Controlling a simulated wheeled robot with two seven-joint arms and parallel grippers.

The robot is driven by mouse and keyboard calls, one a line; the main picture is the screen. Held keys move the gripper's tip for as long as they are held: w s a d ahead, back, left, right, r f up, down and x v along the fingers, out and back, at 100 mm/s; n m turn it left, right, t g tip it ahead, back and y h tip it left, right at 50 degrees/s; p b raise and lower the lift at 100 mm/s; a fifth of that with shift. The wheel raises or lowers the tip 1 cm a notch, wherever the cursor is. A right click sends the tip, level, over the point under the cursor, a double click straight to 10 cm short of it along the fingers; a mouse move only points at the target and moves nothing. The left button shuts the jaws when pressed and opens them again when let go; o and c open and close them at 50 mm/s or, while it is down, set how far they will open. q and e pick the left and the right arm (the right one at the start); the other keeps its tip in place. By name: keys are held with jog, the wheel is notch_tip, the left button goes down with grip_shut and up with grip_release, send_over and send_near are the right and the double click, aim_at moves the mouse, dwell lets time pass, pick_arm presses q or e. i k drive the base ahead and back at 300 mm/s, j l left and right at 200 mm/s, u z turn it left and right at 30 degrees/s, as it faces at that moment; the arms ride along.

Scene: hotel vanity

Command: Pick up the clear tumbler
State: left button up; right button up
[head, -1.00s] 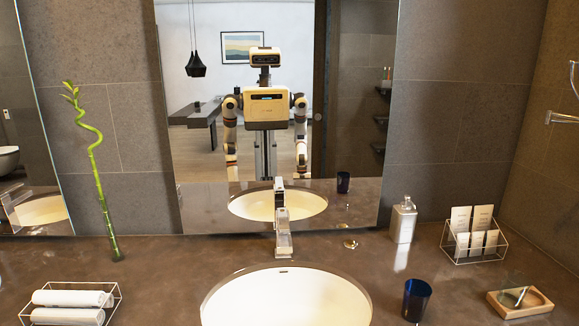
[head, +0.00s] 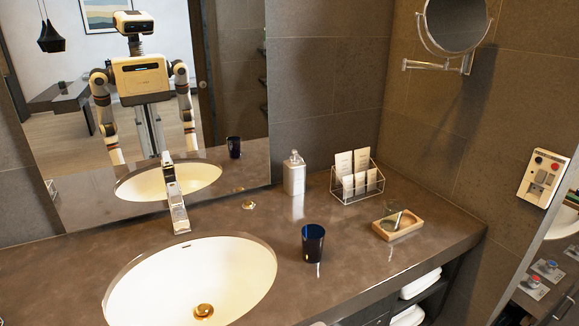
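A small clear glass object (head: 398,219) is at the wooden tray (head: 384,233) on the right part of the counter. It may be the clear tumbler, but its shape is too small and see-through to be sure. A dark blue tumbler (head: 313,243) stands upright on the counter, between the sink and the tray. Neither of my grippers is clearly in view. The mirror shows my reflection with both arms hanging down, too small to tell the gripper states.
The oval sink (head: 200,285) with its tall faucet (head: 175,195) is at left. A soap bottle (head: 294,174) and a wire rack (head: 357,186) of cards stand behind. A round mirror (head: 457,22) juts from the wall. Counter around the blue tumbler is clear.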

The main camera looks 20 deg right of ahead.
aim_at(391, 217)
jog(key=z, duration=1.35)
